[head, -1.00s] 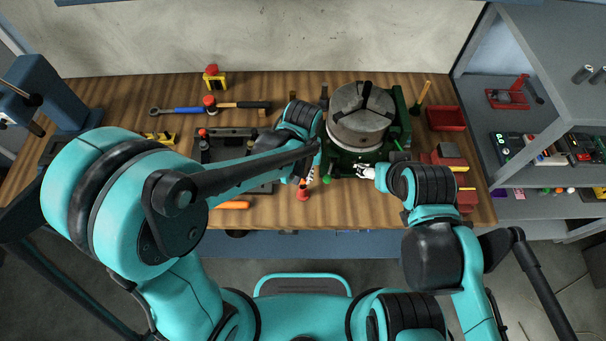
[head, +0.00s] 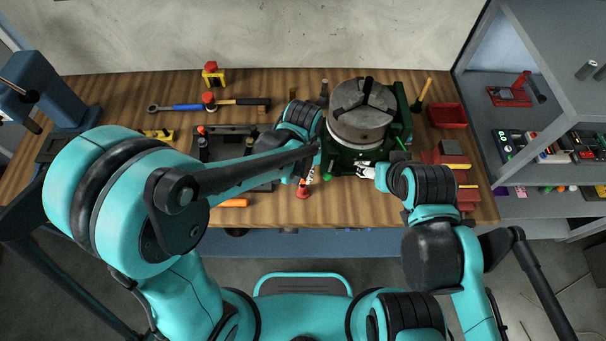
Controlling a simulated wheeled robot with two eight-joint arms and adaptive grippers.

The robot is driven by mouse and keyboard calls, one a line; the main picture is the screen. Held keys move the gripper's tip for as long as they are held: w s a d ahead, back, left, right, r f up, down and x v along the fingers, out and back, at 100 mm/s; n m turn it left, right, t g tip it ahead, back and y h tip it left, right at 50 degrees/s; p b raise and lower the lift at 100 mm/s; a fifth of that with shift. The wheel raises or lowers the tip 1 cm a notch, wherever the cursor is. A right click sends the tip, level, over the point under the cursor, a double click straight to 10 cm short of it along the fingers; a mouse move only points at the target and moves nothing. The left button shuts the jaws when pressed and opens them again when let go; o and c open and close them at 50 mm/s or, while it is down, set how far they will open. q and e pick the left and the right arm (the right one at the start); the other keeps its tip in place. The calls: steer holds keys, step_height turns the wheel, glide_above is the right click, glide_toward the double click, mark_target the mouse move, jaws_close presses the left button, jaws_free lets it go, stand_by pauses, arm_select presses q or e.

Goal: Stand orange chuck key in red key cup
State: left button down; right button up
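A small red-orange piece (head: 303,191) stands at the front of the bench, just below my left gripper (head: 311,175). I cannot tell whether it is the red key cup, the chuck key or both together. An orange handle (head: 235,202) lies to its left, partly behind my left arm. My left gripper's fingers are small and partly hidden by its wrist, so its grip is unclear. My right gripper (head: 364,170) is at the front of the green chuck base (head: 343,160); its pale fingertips show, but whether they hold anything is unclear.
The grey three-jaw chuck (head: 360,118) stands close behind both grippers. A red bin (head: 446,117) and red blocks (head: 466,179) are at the right. A dark tray (head: 215,147), a hammer (head: 240,104) and a blue-handled wrench (head: 180,107) lie at the left.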

arm_select(q)
steer(key=shift+f+b, duration=0.75)
stand_by(1.0)
steer(key=c, duration=1.1)
jaws_free()
steer(key=shift+o, duration=0.2)
steer(key=shift+r, duration=0.1)
steer(key=shift+r+p, duration=2.3)
steer(key=shift+r, duration=0.65)
